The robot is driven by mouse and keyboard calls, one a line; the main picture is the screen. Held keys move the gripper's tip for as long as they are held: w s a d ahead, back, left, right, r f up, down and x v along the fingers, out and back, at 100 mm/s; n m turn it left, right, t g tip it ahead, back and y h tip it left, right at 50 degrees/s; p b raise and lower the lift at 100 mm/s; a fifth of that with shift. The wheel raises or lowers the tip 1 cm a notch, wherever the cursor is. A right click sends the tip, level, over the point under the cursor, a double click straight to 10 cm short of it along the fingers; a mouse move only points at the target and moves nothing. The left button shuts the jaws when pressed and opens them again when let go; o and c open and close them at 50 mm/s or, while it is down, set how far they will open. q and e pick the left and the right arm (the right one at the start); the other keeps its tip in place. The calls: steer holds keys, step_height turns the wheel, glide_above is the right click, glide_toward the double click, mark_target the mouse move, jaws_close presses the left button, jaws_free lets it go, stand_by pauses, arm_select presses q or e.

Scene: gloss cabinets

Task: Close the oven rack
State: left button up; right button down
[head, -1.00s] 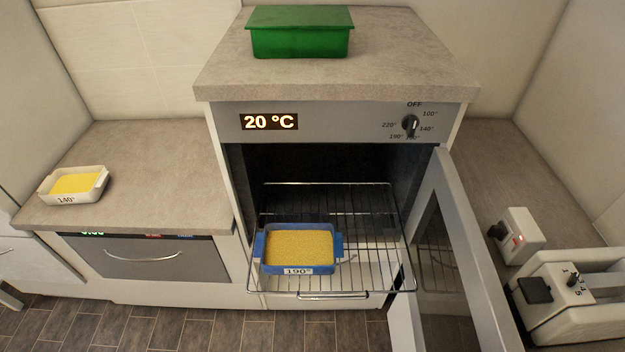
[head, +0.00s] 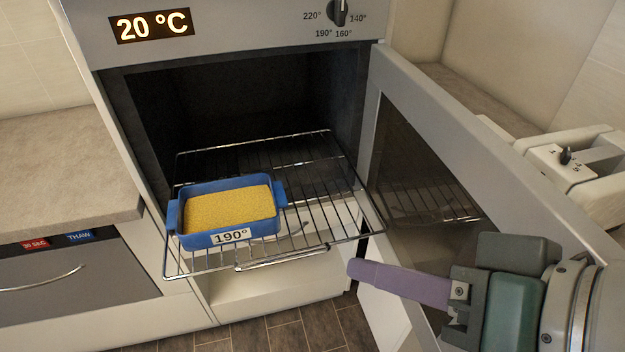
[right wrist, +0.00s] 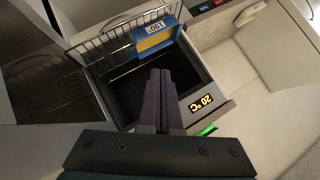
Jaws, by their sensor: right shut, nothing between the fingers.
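The oven rack (head: 320,205) is a wire rack pulled well out of the dark oven opening (head: 235,110). It carries a blue dish (head: 230,238) with yellow contents and a 190° label, near its left front. A front bar handle (head: 282,259) runs along its front edge. My right gripper (head: 352,268) has purple fingers, shut and empty, in front of and to the right of the rack, apart from it. In the right wrist view the shut fingers (right wrist: 160,75) point toward the rack (right wrist: 120,45) and the blue dish (right wrist: 155,40). My left gripper is not in view.
The oven door (head: 450,190) stands open on the right, beside my right arm. A counter (head: 60,165) with a drawer-like front (head: 75,285) is on the left. A white appliance (head: 570,165) stands behind the door. Floor shows below the rack.

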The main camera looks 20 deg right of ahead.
steer(key=w+d+f+m+t+b, duration=0.1)
steer(key=w+f+m+t+b, duration=0.15)
steer(key=f+b, duration=0.65)
steer(key=w+d+f+m+t+b, duration=0.1)
steer(key=w+f+m+t+b, duration=0.2)
steer(key=f+b, duration=0.55)
steer(key=m+t+h+b, duration=0.3)
steer(key=m+h+b, duration=0.2)
steer(key=m+b, duration=0.65)
glide_toward(351, 240)
arm_select(q)
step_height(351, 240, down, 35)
steer(key=b, duration=0.2)
arm_select(e)
steer(key=w+n, duration=0.1)
steer(key=w, duration=0.2)
steer(key=w+n, duration=0.1)
steer(key=w, duration=0.2)
steer(key=shift+w, duration=0.4)
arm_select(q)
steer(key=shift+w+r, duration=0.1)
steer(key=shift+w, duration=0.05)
arm_select(e)
steer(key=shift+w, duration=0.15)
